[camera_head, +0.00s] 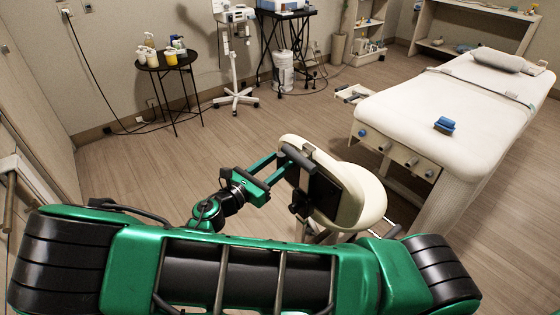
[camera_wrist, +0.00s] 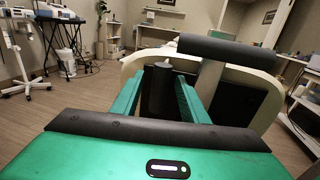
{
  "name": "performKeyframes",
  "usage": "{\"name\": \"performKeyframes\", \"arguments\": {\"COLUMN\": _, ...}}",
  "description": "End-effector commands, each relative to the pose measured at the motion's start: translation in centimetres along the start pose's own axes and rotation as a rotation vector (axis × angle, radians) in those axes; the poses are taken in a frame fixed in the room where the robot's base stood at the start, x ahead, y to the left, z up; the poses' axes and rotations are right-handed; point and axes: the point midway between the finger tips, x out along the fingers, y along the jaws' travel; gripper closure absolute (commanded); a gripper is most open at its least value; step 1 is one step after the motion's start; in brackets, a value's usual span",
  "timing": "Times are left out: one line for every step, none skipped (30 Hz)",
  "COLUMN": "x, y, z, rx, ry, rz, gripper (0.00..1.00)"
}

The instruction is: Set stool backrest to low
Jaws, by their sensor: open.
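The stool stands in front of my base, its cream seat (camera_head: 370,192) partly hidden by the backrest (camera_head: 322,192). The backrest's black back panel faces me, and its cream edge curves around that panel in the wrist view (camera_wrist: 238,100). A dark grey bar (camera_head: 299,156) on a short post sticks out at its upper side and shows large in the wrist view (camera_wrist: 235,52). A black knob (camera_head: 300,206) sits lower down. My gripper (camera_head: 282,164) is open, its green fingers reaching toward the back panel. A dark upright cylinder (camera_wrist: 161,92) shows between the fingers; contact cannot be told.
A white treatment bed (camera_head: 450,105) with a blue item (camera_head: 444,125) stands right of the stool. A black side table (camera_head: 170,66) with bottles and a white wheeled stand (camera_head: 236,75) are along the back. The floor left of the stool is clear.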

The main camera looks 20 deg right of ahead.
Motion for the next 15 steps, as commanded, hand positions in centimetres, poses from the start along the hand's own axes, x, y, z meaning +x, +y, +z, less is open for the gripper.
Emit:
{"name": "performKeyframes", "arguments": {"x": 0.6, "y": 0.0, "z": 0.0, "rx": -0.001, "ry": -0.001, "rz": -0.001, "gripper": 0.6}}
{"name": "performKeyframes", "arguments": {"x": 0.9, "y": 0.0, "z": 0.0, "rx": -0.001, "ry": -0.001, "rz": -0.001, "gripper": 0.6}}
{"name": "performKeyframes", "arguments": {"x": 1.3, "y": 0.0, "z": 0.0, "rx": -0.001, "ry": -0.001, "rz": -0.001, "gripper": 0.6}}
{"name": "performKeyframes", "arguments": {"x": 1.5, "y": -0.1, "z": 0.0, "rx": -0.001, "ry": -0.001, "rz": -0.001, "gripper": 0.6}}
{"name": "performKeyframes", "arguments": {"x": 1.6, "y": -0.1, "z": 0.0, "rx": -0.001, "ry": -0.001, "rz": -0.001, "gripper": 0.6}}
{"name": "performKeyframes", "arguments": {"x": 1.8, "y": 0.0, "z": 0.0, "rx": -0.001, "ry": -0.001, "rz": -0.001, "gripper": 0.6}}
{"name": "performKeyframes", "arguments": {"x": 1.9, "y": 0.0, "z": 0.0, "rx": -0.001, "ry": -0.001, "rz": 0.0, "gripper": 0.6}}
{"name": "performKeyframes", "arguments": {"x": 2.0, "y": 0.0, "z": 0.0, "rx": -0.001, "ry": 0.0, "rz": 0.0, "gripper": 0.6}}
{"name": "performKeyframes", "arguments": {"x": 2.1, "y": 0.0, "z": 0.0, "rx": -0.001, "ry": 0.0, "rz": 0.0, "gripper": 0.6}}
{"name": "performKeyframes", "arguments": {"x": 2.1, "y": 0.0, "z": 0.0, "rx": -0.001, "ry": 0.0, "rz": 0.001, "gripper": 0.6}}
{"name": "performKeyframes", "arguments": {"x": 2.1, "y": 0.0, "z": 0.0, "rx": -0.001, "ry": 0.0, "rz": 0.001, "gripper": 0.6}}
{"name": "performKeyframes", "arguments": {"x": 2.1, "y": 0.0, "z": 0.0, "rx": 0.0, "ry": 0.0, "rz": 0.001, "gripper": 0.6}}
{"name": "performKeyframes", "arguments": {"x": 2.1, "y": 0.0, "z": 0.0, "rx": 0.0, "ry": 0.0, "rz": 0.001, "gripper": 0.6}}
{"name": "performKeyframes", "arguments": {"x": 2.1, "y": 0.0, "z": 0.0, "rx": 0.0, "ry": 0.0, "rz": 0.001, "gripper": 0.6}}
{"name": "performKeyframes", "arguments": {"x": 2.1, "y": 0.0, "z": 0.0, "rx": 0.0, "ry": 0.0, "rz": 0.0, "gripper": 0.6}}
